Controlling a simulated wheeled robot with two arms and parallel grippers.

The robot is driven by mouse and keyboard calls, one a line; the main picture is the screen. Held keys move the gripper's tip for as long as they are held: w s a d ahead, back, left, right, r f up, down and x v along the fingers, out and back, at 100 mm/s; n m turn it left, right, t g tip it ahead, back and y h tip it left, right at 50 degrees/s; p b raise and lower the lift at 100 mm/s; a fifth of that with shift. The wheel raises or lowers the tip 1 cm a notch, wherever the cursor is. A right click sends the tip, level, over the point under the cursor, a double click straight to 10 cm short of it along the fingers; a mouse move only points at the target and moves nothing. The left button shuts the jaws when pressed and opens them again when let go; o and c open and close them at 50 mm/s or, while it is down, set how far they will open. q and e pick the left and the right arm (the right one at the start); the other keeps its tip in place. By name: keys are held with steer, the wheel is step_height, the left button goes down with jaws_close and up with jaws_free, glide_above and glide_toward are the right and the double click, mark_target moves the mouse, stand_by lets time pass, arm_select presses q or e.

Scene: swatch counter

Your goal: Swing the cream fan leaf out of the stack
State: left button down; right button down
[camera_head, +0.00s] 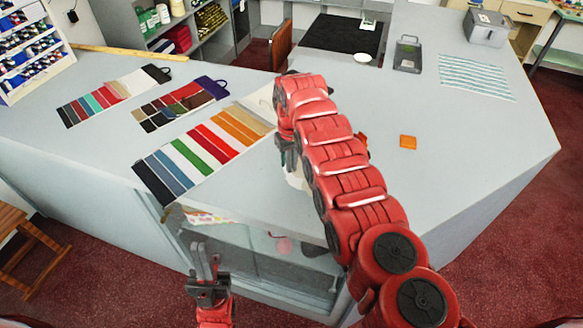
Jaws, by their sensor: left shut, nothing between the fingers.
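The fan stack is mostly hidden behind my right arm. A cream piece (296,181) shows just below my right gripper, and a small orange-red piece (361,138) shows at the arm's other side. I cannot tell for sure that the cream piece is the fan leaf. My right gripper (289,158) is over the counter close to the cream piece, pointing down. Its fingers are largely hidden by the arm, so its opening and any contact are unclear. My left gripper (204,258) is shut and empty, pointing up in front of the counter's near edge.
A large striped swatch card (190,157) lies left of my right gripper on the grey counter (470,150). Two smaller swatch cards (108,92) (175,106) lie behind it. An orange square (408,142) lies right of the arm. The counter's right side is mostly clear.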

steer(key=shift+s+d, duration=0.15)
steer(key=shift+s, duration=0.1)
steer(key=c, duration=1)
jaws_free()
steer(key=shift+c, duration=0.2)
